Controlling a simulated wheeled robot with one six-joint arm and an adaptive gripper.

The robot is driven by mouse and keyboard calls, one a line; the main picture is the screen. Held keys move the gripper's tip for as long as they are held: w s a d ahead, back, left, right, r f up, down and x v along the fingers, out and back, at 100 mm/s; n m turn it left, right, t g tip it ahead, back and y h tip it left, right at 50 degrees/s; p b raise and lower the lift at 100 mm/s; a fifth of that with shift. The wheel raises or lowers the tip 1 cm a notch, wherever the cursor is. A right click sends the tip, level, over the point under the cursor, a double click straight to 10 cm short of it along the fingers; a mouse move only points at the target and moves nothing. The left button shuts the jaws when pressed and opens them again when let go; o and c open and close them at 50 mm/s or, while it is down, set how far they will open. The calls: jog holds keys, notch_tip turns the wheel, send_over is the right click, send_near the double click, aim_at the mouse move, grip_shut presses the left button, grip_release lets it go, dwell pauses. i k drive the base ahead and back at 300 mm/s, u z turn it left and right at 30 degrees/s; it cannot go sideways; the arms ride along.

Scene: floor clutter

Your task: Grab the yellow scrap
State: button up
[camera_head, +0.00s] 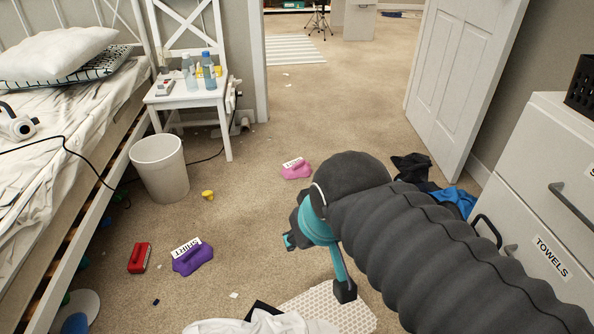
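A small yellow scrap (208,195) lies on the carpet just right of the white bin, towards the left of the view. My gripper (317,265) hangs at the end of my dark grey arm, right of and nearer than the scrap. Its teal and dark fingers are spread apart, with nothing seen between them. The gripper is well apart from the scrap. The scrap is not hidden.
A white bin (160,167) and a white chair (190,98) with bottles stand beyond the scrap. Red (139,258), purple (193,257) and pink (297,169) labelled pieces lie on the carpet. The bed is left, drawers (543,200) right. Carpet between scrap and gripper is clear.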

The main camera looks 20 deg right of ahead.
aim_at(209, 194)
jog(key=z, duration=0.35)
jog(key=i, duration=1.85)
jog(key=u, duration=0.5)
